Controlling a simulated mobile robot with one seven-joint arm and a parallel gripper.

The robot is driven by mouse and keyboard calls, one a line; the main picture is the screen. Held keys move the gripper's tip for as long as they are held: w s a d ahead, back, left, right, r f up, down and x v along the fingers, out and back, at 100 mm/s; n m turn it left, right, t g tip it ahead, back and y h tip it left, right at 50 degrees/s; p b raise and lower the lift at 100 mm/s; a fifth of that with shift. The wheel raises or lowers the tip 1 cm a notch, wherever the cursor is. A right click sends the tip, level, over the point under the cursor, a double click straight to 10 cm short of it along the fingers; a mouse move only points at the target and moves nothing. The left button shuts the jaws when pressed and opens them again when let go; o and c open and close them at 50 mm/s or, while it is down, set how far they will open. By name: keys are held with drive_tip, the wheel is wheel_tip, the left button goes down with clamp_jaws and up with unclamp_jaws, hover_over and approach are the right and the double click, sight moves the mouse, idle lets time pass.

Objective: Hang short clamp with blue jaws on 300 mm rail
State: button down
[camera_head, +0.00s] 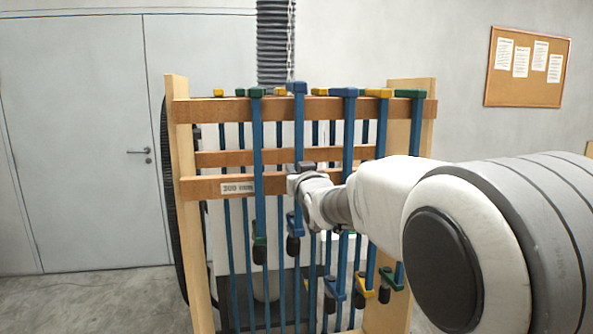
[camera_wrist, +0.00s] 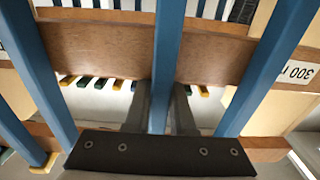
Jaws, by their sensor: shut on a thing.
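The short clamp with blue jaws (camera_head: 297,130) is upright, with its blue top jaw just above the top rail and its blue lower jaw and dark handle below the 300 mm rail. My gripper (camera_head: 302,185) is shut on its blue bar. In the wrist view, the fingers of my gripper (camera_wrist: 162,110) close on both sides of the bar (camera_wrist: 166,50). The 300 mm rail (camera_head: 205,189) is the lowest brown rail, with a label at its left end; it shows in the wrist view (camera_wrist: 105,45) behind the bar. I cannot tell whether the clamp touches a rail.
A clamp with green jaws (camera_head: 257,150) hangs left of the held one, and a larger blue-jawed clamp (camera_head: 348,140) stands close on its right. Several more clamps hang on the top rail (camera_head: 200,110) and behind. Wooden posts (camera_head: 190,290) flank the rack.

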drive_tip(key=shift+f, duration=0.85)
drive_tip(key=c, duration=0.7)
unclamp_jaws()
drive_tip(key=shift+s, duration=0.1)
drive_tip(key=shift+f, duration=0.1)
drive_tip(key=shift+r+b+v, duration=0.25)
drive_tip(key=shift+r+v, duration=0.05)
drive_tip(key=shift+v, duration=2.6)
drive_tip(key=shift+r+b+v, duration=0.25)
drive_tip(key=shift+b+v, duration=0.05)
drive_tip(key=shift+v, duration=2.6)
drive_tip(key=shift+r+b+v, duration=0.25)
drive_tip(key=shift+r+v, duration=0.05)
drive_tip(key=shift+v, duration=2.65)
drive_tip(key=shift+b+v, duration=0.4)
drive_tip(key=shift+v, duration=2.55)
drive_tip(key=shift+s+f, duration=0.1)
